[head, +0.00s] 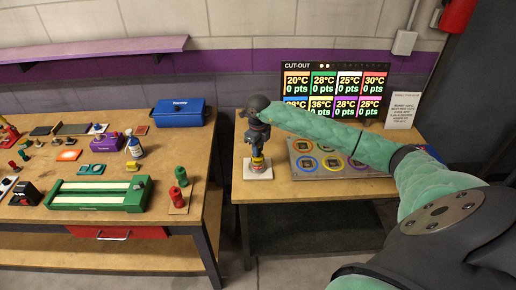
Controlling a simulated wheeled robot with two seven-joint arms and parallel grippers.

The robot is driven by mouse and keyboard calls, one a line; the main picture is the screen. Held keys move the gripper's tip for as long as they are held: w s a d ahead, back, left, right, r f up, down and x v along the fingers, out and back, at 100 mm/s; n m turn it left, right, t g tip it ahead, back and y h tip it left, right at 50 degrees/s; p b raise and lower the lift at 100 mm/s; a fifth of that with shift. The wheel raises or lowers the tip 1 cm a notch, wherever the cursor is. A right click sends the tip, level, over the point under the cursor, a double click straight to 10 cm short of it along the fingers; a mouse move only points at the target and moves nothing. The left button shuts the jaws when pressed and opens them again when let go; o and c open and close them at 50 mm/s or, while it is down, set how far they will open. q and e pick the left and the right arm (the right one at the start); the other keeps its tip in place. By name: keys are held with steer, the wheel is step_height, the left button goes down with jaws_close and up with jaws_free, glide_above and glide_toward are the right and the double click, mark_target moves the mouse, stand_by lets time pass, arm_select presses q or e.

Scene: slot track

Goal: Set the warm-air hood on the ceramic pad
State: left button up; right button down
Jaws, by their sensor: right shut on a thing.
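My right gripper (257,149) points down over the small white square pad (251,173), which I take for the ceramic pad, at the front left of the right bench. The gripper is shut on a small yellow and red thing (258,164), likely the warm-air hood. The thing is upright over the middle of the pad. I cannot tell whether its base touches the pad or hangs just above it. The fingers and wrist hide its top. My left gripper is not in view.
A grey board with coloured rings (323,172) lies right of the pad, under my forearm. A lit score screen (336,82) stands behind. The left bench holds a green slot track (142,190), red and green pegs and a blue box (180,112). A gap separates the benches.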

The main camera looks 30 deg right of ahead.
steer(key=shift+f, duration=0.1)
steer(key=c, duration=1.3)
jaws_free()
steer(key=shift+o, duration=0.8)
steer(key=shift+f, duration=0.1)
step_height(320, 180, up, 2)
steer(key=shift+r+b, duration=0.15)
steer(key=shift+b, duration=0.9)
step_height(320, 180, up, 4)
steer(key=shift+r+b, duration=0.1)
steer(key=shift+b, duration=0.7)
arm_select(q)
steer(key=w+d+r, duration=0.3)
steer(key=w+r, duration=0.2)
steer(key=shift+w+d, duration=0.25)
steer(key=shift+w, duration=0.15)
arm_select(e)
steer(key=shift+r, duration=0.7)
